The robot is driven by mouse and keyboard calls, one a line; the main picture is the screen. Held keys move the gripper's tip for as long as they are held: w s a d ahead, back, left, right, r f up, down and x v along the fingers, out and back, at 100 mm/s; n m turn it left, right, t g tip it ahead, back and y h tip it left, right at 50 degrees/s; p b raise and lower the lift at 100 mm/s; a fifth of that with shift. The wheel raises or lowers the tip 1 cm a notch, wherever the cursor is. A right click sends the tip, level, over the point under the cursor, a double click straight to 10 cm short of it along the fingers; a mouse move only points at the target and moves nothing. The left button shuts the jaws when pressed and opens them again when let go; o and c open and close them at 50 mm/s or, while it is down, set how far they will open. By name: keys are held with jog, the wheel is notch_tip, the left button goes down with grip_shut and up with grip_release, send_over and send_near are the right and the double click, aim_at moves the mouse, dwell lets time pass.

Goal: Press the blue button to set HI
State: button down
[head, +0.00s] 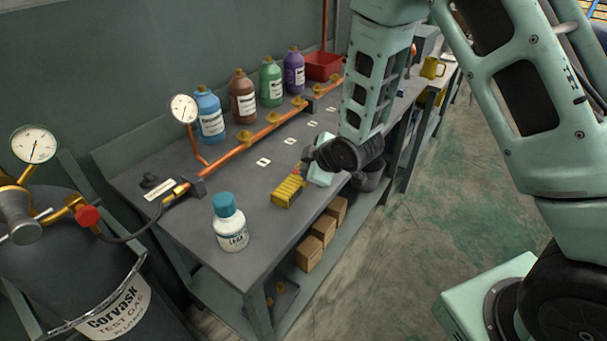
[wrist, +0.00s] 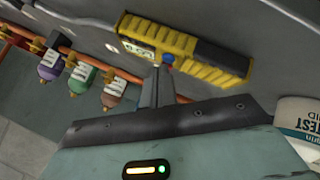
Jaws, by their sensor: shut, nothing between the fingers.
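The yellow and black handheld device (head: 289,192) lies on the bench near its front edge. In the wrist view the device (wrist: 185,47) shows a small lit display, whose reading I cannot make out. In the head view my gripper (head: 306,166) is at the device's far end, partly hidden by my arm.
A white leak test bottle (head: 231,228) with a teal cap stands left of the device. A copper pipe (head: 250,139) with valves runs behind, before several coloured bottles. A red bin (head: 322,66) is at the back.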

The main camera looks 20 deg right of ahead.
jog(key=shift+f, duration=0.25)
jog(key=shift+r, duration=0.15)
dwell(0.4)
jog(key=shift+r, duration=0.6)
notch_tip(320, 180, up, 5)
jog(key=p, duration=0.3)
jog(key=shift+p, duration=0.4)
dwell(0.5)
